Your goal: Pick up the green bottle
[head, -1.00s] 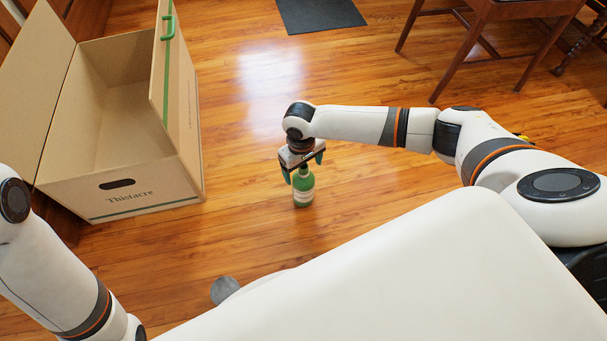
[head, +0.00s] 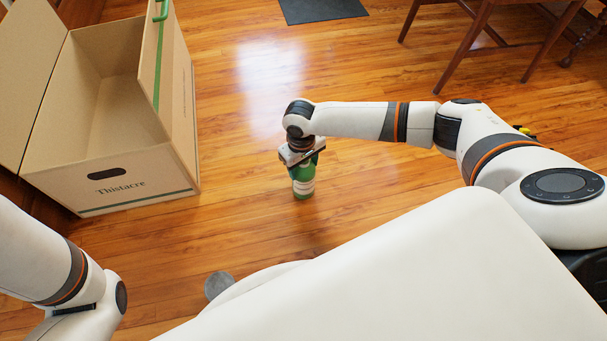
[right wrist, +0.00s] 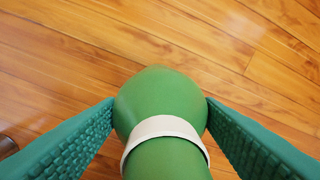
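The green bottle (head: 302,186) with a pale label stands upright on the wooden floor in the head view, right of the cardboard box. In the right wrist view the green bottle (right wrist: 160,100) fills the middle, with a white band around it. My right gripper (head: 303,166) points down over the bottle's upper part. Its two green ridged fingers (right wrist: 160,103) lie against opposite sides of the bottle, with no clear gap. My left arm shows at the left edge of the head view, but its gripper is out of view.
An open cardboard box (head: 135,172) marked "Thistacre" stands to the left, its flaps up. A wooden chair (head: 480,40) is at the upper right and a dark mat (head: 322,9) at the top. The floor around the bottle is clear.

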